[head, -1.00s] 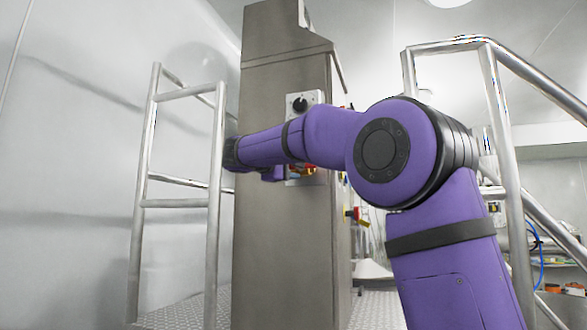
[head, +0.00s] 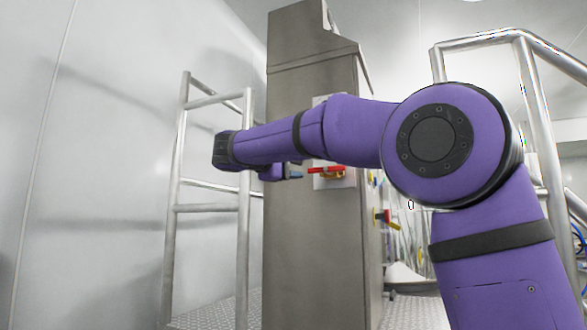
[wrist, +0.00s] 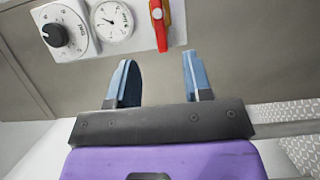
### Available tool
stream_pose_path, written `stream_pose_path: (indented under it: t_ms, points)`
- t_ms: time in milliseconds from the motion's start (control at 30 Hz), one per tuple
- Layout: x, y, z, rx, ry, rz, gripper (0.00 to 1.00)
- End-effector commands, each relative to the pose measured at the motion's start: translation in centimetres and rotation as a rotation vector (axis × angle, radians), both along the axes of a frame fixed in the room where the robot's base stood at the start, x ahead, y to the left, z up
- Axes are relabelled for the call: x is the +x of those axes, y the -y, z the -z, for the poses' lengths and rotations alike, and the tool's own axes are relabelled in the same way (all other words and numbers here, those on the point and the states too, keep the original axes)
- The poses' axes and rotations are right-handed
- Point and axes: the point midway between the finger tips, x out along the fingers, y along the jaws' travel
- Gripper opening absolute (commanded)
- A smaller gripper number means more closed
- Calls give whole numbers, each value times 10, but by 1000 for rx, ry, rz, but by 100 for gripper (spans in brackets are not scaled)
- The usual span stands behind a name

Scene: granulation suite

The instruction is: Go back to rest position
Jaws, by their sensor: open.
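My gripper (wrist: 157,75) shows in the wrist view with its two blue fingers apart and nothing between them. In the head view, a blue fingertip (head: 294,174) shows below my purple arm, close in the picture to a red-handled valve (head: 326,170) on the steel cabinet's panel. In the wrist view the red handle (wrist: 160,28) is beyond the fingertips, with a gap between. A round gauge (wrist: 112,20) and a black knob (wrist: 54,35) are on the panel too. My arm hides part of the panel in the head view.
The steel cabinet (head: 312,240) stands in front of me. Metal rails stand at left (head: 243,210) and right (head: 530,90). A red and yellow switch (head: 383,217) is on the cabinet's side. A bare white wall (head: 100,200) is at far left.

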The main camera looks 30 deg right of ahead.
Motion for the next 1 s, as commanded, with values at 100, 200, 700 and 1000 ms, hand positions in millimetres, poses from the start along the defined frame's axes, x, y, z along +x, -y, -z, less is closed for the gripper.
stream_pose_path:
  t_ms: [100,200,700,1000]
  points:
    - [0,0,0,0,0,0,46]
    - [0,0,0,0,0,0,46]
    - [-102,40,122,509,-114,-139,46]
    - [-211,19,245,1006,-75,-196,46]
